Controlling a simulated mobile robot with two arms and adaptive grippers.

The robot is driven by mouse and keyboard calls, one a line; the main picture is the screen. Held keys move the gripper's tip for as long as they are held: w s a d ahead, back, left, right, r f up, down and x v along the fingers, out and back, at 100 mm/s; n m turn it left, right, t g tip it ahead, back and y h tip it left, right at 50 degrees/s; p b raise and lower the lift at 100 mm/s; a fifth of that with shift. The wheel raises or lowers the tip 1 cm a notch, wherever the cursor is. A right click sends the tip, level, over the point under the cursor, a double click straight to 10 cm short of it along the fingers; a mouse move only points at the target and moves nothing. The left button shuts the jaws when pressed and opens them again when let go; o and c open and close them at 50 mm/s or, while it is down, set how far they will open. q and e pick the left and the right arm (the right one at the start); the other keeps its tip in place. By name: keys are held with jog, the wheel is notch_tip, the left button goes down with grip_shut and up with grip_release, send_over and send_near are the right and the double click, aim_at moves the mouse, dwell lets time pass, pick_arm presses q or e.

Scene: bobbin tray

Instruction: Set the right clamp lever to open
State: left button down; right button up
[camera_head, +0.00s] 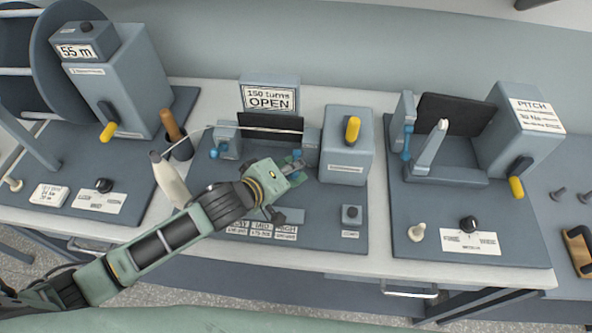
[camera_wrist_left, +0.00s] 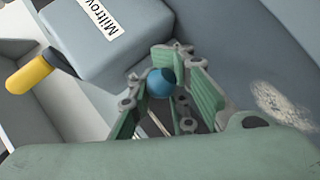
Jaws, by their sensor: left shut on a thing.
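The middle station has two clamps. The left clamp lever (camera_head: 219,151) has a blue knob and stands free. The right clamp lever's blue knob (camera_wrist_left: 160,82) is between the green fingers of my left gripper (camera_wrist_left: 166,92), which is shut on it. In the head view my left gripper (camera_head: 297,168) reaches in at the right clamp post (camera_head: 312,146) and hides most of that lever. A sign (camera_head: 270,98) behind reads "150 turns OPEN". My right gripper is not in view.
A grey box (camera_head: 346,163) with a yellow-handled lever (camera_head: 352,130) stands just right of my left gripper; it is close in the wrist view (camera_wrist_left: 120,50) too. A pale pointed tool (camera_head: 170,180) is left of my forearm. Another station with a blue-knobbed lever (camera_head: 407,142) stands at right.

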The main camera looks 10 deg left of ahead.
pick_arm(q)
jog(key=shift+s+f+t+b, duration=0.15)
jog(key=shift+f+t+b, duration=0.4)
jog(key=shift+b, duration=0.35)
jog(key=c, duration=1.7)
grip_release()
jog(key=shift+a+r+h, duration=0.1)
jog(key=shift+h, duration=0.2)
jog(key=shift+o, duration=0.2)
jog(key=shift+r, duration=0.1)
jog(key=v, duration=1.2)
jog(key=shift+s, duration=0.1)
